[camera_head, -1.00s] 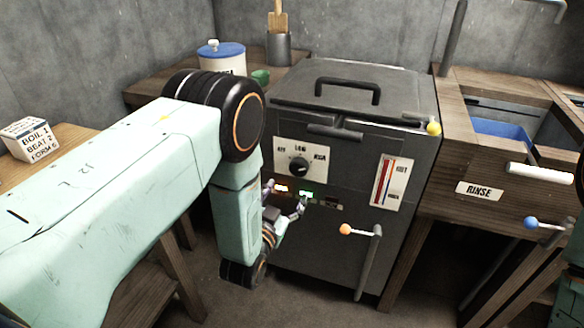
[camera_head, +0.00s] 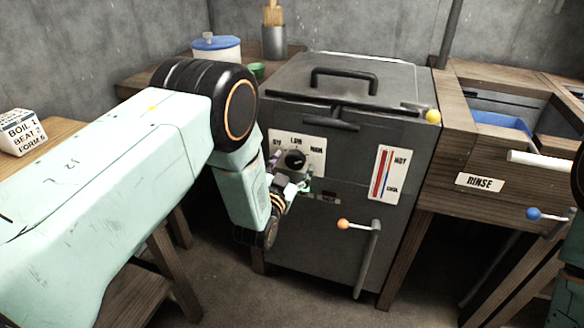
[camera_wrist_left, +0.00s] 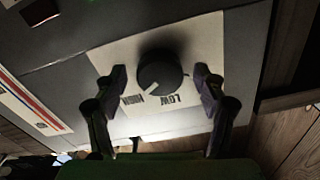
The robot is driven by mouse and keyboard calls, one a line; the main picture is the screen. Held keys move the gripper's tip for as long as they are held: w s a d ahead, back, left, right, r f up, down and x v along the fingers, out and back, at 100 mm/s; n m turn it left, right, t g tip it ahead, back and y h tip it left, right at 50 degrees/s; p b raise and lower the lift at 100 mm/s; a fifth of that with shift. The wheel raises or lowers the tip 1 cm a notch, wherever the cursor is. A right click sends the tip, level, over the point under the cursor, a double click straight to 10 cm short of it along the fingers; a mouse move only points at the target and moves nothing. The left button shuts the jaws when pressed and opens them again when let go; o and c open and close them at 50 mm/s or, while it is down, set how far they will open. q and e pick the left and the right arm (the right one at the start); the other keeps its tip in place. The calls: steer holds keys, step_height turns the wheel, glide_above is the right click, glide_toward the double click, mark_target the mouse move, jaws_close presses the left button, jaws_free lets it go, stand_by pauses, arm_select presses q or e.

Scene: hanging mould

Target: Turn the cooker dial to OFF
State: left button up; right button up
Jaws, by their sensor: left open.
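In the wrist view the dial (camera_wrist_left: 160,70) has a white mark pointing lower left, towards that third word; OFF is not readable there. My left gripper (camera_head: 291,173) is open just in front of the dial, low in the plate area. In the wrist view its fingertips (camera_wrist_left: 159,79) are on either side of the dial, apart from it. My right gripper is not in view.
A lever with an orange knob (camera_head: 343,224) sticks out lower right of the dial. A HOT gauge plate (camera_head: 390,172) is to the right. A wooden RINSE sink unit (camera_head: 445,165) stands right of the cooker. A yellow knob (camera_head: 432,116) is at the cooker's top right corner.

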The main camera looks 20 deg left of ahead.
arm_select(q)
steer(key=c, duration=1.1)
steer(key=shift+c, duration=0.2)
